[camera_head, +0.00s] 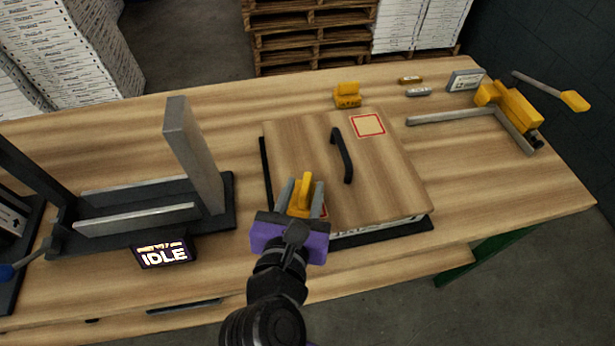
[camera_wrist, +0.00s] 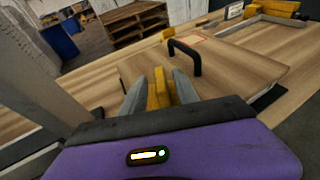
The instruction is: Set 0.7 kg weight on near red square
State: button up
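A wooden lid board (camera_head: 285,140) with a black handle (camera_head: 341,155) lies over a white box. The far red square (camera_head: 367,125) is bare at its back right. The near red square (camera_head: 324,211) is mostly hidden by my gripper; only a bit of its edge shows. My gripper (camera_head: 302,190) is over the lid's near left part, its two grey fingers on either side of a yellow weight (camera_head: 304,192). In the wrist view the weight (camera_wrist: 159,90) sits between the fingers, seemingly gripped. Whether its underside touches the lid is hidden.
Another yellow weight (camera_head: 347,97) stands behind the lid. A yellow clamp (camera_head: 512,103) with grey bars is at the right, near small blocks. A grey upright fixture (camera_head: 190,150) and an IDLE display (camera_head: 164,254) stand left of the lid.

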jog(key=v, duration=0.7)
jog(key=shift+s, duration=0.2)
jog(key=shift+r, duration=0.1)
jog(key=d+f+m, duration=0.1)
jog(key=f, duration=0.2)
jog(key=s+d+f+m+g+y, duration=0.1)
jog(key=d+f+m, duration=0.1)
jog(key=d+f+m+y, duration=0.1)
jog(key=d+f+m, duration=0.1)
jog(key=f, duration=0.1)
jog(key=shift+s+d+f+g, duration=0.2)
jog(key=shift+s+f+g, duration=0.1)
jog(key=shift+s, duration=0.1)
jog(key=s+d+f+m+y, duration=0.2)
jog(key=s+d+f+m, duration=0.2)
jog(key=s+d+m, duration=0.95)
jog(key=s+d+r+m+t+h, duration=0.1)
jog(key=s+d+r+m, duration=0.4)
jog(key=m, duration=1.1)
notch_tip(320, 180, up, 2)
jog(key=shift+s+r+t+h, duration=0.1)
jog(key=shift+s+t+h, duration=0.35)
jog(key=shift+h, duration=0.25)
